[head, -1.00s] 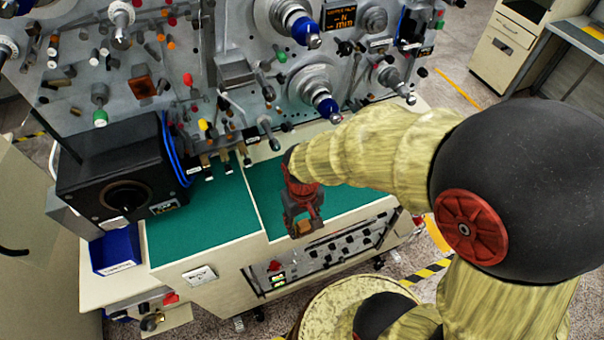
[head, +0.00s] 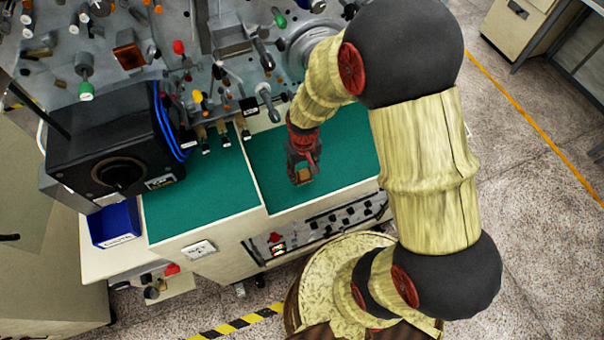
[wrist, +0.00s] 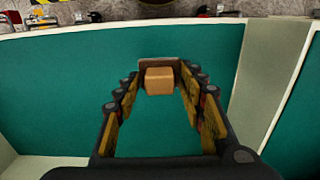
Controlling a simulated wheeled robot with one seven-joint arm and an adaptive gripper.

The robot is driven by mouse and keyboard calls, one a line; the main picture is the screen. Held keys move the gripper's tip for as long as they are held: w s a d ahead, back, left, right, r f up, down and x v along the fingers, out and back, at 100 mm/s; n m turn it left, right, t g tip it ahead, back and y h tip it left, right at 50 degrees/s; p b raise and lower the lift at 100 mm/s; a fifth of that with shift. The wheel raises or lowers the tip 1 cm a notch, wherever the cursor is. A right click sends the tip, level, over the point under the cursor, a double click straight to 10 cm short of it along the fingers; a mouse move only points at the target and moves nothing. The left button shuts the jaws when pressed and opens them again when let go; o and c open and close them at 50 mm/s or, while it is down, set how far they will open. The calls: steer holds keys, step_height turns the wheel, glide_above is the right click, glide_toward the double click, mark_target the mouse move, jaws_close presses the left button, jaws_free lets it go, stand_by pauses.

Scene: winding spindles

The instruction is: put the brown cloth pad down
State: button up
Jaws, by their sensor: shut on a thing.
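The brown cloth pad (wrist: 159,80) shows as a small tan block between the fingertips of my gripper in the wrist view. In the head view the pad (head: 304,174) is a small brown patch at the end of my gripper (head: 303,172). My gripper is shut on the pad, with its fingers (wrist: 160,88) on either side of it. The gripper points down over the right green mat (head: 345,150), near its front part. I cannot tell whether the pad touches the mat.
A black box with a round dial (head: 118,155) and a blue bin (head: 114,222) stand at the left. A panel of spindles and knobs (head: 240,40) rises behind the mats. The left green mat (head: 205,198) is mostly clear. A pale divider (wrist: 272,75) runs between the mats.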

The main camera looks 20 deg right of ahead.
steer(key=shift+w+d+f, duration=0.2)
steer(key=shift+w+f, duration=0.7)
steer(key=shift+f, duration=0.25)
steer(key=shift+w+f, duration=0.15)
steer(key=shift+f, duration=1.45)
steer(key=shift+f, duration=0.1)
steer(key=o, duration=1)
step_height(320, 180, up, 12)
step_height(320, 180, up, 23)
steer(key=t, duration=0.4)
glide_above(302, 175)
steer(key=s+d, duration=0.1)
steer(key=s, duration=0.4)
steer(key=shift+t, duration=0.8)
steer(key=s+r, duration=0.1)
steer(key=s, duration=0.1)
steer(key=s+r, duration=0.4)
steer(key=shift+d, duration=0.2)
